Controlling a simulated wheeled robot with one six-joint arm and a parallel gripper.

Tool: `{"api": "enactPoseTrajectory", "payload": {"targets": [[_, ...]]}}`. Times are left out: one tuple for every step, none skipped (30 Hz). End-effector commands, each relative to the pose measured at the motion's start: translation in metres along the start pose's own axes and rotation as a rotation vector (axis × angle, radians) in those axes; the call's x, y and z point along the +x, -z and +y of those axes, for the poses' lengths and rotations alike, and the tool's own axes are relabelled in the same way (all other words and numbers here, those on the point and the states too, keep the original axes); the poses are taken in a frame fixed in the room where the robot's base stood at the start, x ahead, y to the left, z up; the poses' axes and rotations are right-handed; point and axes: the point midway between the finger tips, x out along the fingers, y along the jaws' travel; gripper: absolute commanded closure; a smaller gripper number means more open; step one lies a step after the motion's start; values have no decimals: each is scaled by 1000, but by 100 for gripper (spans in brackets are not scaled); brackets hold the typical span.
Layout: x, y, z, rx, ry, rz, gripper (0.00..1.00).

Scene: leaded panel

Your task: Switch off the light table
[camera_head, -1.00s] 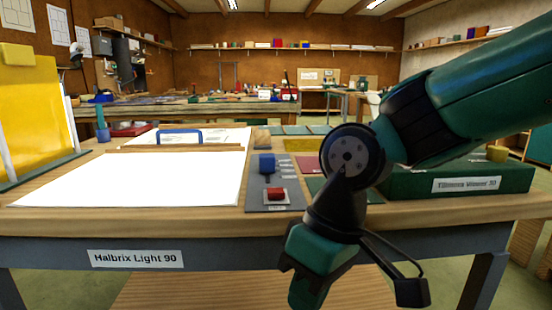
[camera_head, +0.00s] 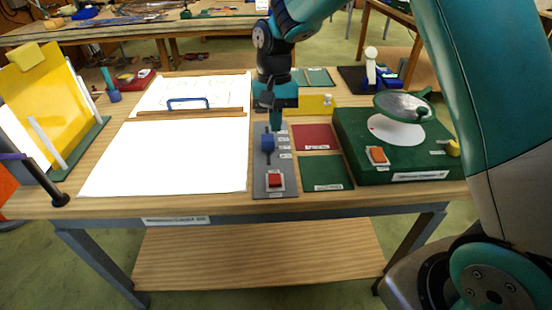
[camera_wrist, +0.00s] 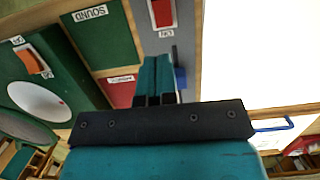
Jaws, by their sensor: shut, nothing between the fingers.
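The light table's surface (camera_head: 170,155) glows bright white in the head view and also at the right of the wrist view (camera_wrist: 260,50). Just right of it is a grey control panel (camera_head: 262,187) with a blue slider knob (camera_head: 267,143) and, nearer the front edge, a red switch (camera_head: 275,180). The red switch also shows at the top of the wrist view (camera_wrist: 162,12), with a label reading "ON" beside it. My gripper (camera_head: 276,125) points down over the panel's far part, close to the blue knob, shut and empty. Contact with the knob cannot be told.
Red and dark green squares (camera_head: 328,172) lie right of the panel. Further right is a green box (camera_head: 400,163) with an orange switch (camera_head: 377,155) and a round lens on top. A wooden bar (camera_head: 190,113) with a blue handle crosses the light table. A yellow panel (camera_head: 45,95) stands left.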

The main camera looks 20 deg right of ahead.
Motion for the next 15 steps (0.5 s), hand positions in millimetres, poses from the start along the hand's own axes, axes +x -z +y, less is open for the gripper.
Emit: {"api": "enactPoseTrajectory", "payload": {"targets": [[0, 0, 0, 1, 0, 0, 100], [1, 0, 0, 1, 0, 0, 100], [1, 0, 0, 1, 0, 0, 100], [1, 0, 0, 1, 0, 0, 100], [1, 0, 0, 1, 0, 0, 100], [1, 0, 0, 0, 0, 0, 100], [1, 0, 0, 0, 0, 0, 100], [1, 0, 0, 0, 0, 0, 100], [2, 0, 0, 0, 0, 0, 100], [3, 0, 0, 0, 0, -1, 100], [5, 0, 0, 0, -1, -1, 100], [8, 0, 0, 0, -1, -3, 100], [11, -1, 0, 0, -1, -3, 100], [15, 0, 0, 0, -1, -3, 100], [21, -1, 0, 1, -2, -4, 100]]}}
